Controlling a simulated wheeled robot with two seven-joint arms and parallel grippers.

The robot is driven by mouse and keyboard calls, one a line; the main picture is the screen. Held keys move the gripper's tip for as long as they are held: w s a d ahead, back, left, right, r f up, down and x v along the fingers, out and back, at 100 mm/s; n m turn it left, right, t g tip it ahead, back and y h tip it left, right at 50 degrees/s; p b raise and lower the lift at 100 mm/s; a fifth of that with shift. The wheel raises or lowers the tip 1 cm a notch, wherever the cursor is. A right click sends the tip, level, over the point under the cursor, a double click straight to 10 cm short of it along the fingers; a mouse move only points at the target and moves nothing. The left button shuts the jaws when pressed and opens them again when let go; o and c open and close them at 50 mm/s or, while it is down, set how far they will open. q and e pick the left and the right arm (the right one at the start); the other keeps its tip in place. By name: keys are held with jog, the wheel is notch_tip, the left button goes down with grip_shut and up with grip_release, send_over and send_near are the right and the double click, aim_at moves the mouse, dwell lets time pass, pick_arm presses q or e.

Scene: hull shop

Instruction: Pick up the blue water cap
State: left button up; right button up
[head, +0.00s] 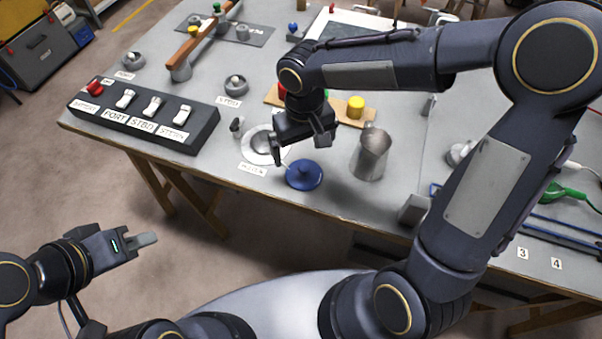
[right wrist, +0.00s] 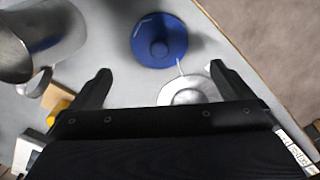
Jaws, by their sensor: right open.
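The blue water cap (head: 304,175), a round disc with a raised knob, lies on the grey bench near its front edge. It also shows in the right wrist view (right wrist: 159,42), with a thin pale strand running towards a silver ring fitting (head: 258,146). My right gripper (head: 301,146) is open and empty above the bench, just behind the cap in the head view. In the right wrist view its fingers (right wrist: 160,74) are spread, with the cap beyond the tips. My left gripper (head: 146,240) is off the bench at lower left, seen side-on, its jaw gap hidden.
A metal jug (head: 371,155) stands right of the cap, its handle near one right fingertip in the wrist view. A wooden block with a yellow peg (head: 356,106) is behind it. A black switch panel (head: 147,121) lies at left.

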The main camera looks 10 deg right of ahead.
aim_at(304, 167)
notch_tip(304, 167, down, 8)
jog(key=shift+s+r, duration=0.1)
dwell(0.4)
jog(key=shift+c, duration=0.3)
jog(key=c, duration=1)
jog(key=shift+o, duration=0.2)
jog(key=shift+r, duration=0.15)
